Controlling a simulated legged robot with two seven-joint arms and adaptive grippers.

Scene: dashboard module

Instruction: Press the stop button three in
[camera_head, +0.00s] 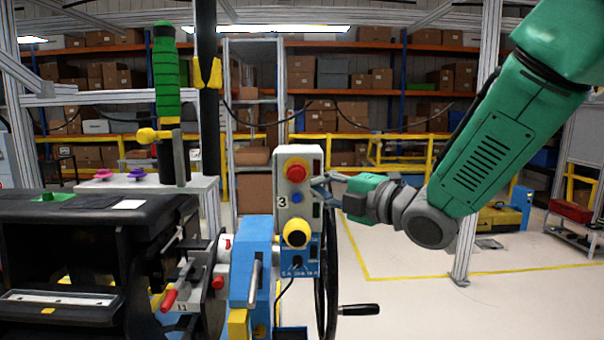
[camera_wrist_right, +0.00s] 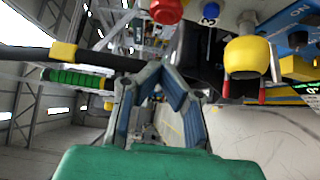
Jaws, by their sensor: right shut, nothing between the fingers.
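In the right wrist view the red button (camera_wrist_right: 166,9) is cut by the top edge. My right gripper (camera_head: 319,184) is shut and empty, with its fingers close to the right side of the box, slightly below the red button's height. Its fingers (camera_wrist_right: 165,80) also show in the right wrist view, below the button in the picture. I cannot tell whether they touch the box. My left gripper is out of view.
A blue button (camera_head: 296,198) and a yellow knob (camera_head: 296,234) sit below the red one. A black dashboard module (camera_head: 90,240) fills the left. Open floor (camera_head: 420,300) lies right.

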